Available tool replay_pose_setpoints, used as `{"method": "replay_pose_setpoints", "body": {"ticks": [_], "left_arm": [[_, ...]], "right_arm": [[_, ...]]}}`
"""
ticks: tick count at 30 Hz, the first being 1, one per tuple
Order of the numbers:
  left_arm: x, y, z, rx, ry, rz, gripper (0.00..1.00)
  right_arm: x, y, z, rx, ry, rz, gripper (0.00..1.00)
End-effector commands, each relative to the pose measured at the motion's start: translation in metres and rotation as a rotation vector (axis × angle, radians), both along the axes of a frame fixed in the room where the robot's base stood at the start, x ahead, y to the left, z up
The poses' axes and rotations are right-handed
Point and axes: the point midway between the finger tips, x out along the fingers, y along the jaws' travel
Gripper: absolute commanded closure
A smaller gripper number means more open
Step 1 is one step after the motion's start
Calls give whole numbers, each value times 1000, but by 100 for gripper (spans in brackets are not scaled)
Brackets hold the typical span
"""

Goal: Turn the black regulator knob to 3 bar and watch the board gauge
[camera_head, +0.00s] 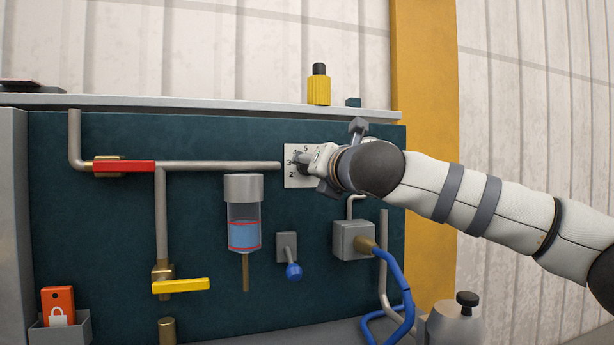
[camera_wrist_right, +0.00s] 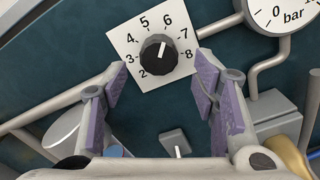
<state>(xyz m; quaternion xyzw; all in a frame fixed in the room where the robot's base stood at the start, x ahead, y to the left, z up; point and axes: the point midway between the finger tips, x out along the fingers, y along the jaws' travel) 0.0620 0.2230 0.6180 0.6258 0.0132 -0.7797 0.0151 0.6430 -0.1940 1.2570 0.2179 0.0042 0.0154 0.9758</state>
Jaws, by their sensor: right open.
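The black regulator knob (camera_wrist_right: 158,53) sits on a white square plate (camera_wrist_right: 130,22) numbered 2 to 8 in the right wrist view. The plate (camera_head: 292,178) is partly covered by my right gripper in the head view. My right gripper (camera_wrist_right: 161,75) is open, its purple-padded fingers below and to either side of the knob, with nothing between them gripped. The board gauge (camera_wrist_right: 284,12) is cut off at the top right of the wrist view, showing 0 and "bar"; its needle cannot be read. My left gripper is out of view.
Pipes with a red lever (camera_head: 124,166) and a yellow lever (camera_head: 180,286) run along the board's left. A filter bowl (camera_head: 243,228) hangs left of the plate. A grey block (camera_head: 352,240) with a blue hose (camera_head: 396,272) is below my right arm. A yellow bottle (camera_head: 318,90) stands on the top ledge.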

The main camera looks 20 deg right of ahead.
Motion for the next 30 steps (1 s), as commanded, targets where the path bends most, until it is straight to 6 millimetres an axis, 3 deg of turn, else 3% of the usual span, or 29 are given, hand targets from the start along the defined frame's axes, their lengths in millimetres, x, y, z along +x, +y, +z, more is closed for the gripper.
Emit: {"method": "replay_pose_setpoints", "body": {"ticks": [1,4,15,21,30], "left_arm": [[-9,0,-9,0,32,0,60],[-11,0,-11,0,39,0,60],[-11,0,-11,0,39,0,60],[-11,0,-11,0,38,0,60],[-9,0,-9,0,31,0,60]], "right_arm": [[16,1,-14,3,15,1,46],[27,2,-7,0,7,1,46],[33,2,1,-2,-2,2,46],[33,2,1,-2,-2,2,92],[32,2,2,-24,-4,2,94]]}}
